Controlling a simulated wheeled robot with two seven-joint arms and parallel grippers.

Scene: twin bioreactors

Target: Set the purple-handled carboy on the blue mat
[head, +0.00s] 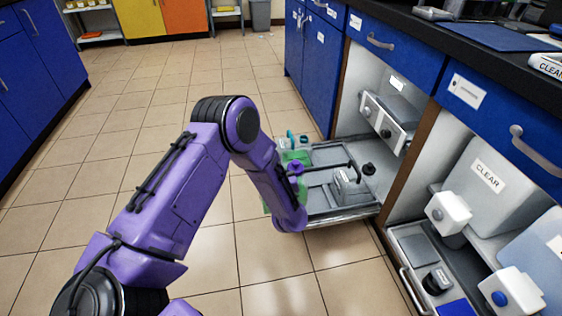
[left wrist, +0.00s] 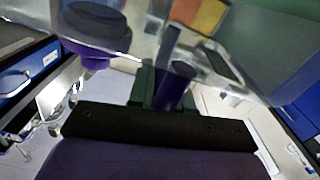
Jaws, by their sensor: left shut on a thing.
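My left gripper (left wrist: 160,90) is shut on the purple handle (left wrist: 176,86) of a clear carboy (left wrist: 262,65) in the left wrist view. A dark round cap (left wrist: 95,25) with purple below it shows near the lens. In the head view my purple forearm hides most of the gripper and carboy, beside the left pull-out tray. I cannot tell how high the carboy hangs. A flat blue patch (head: 456,308) lies in the right pull-out tray. Another flat blue sheet (head: 500,36) lies on the black counter. I cannot tell which is the mat. My right gripper is out of view.
The left pull-out tray (head: 340,213) stands out over the floor and holds a grey block with a dark fitting (head: 349,184). Green material (head: 292,156) shows by its left edge. A tank marked CLEAR (head: 487,190) fills the right bay. Tiled floor (head: 150,110) is open at left.

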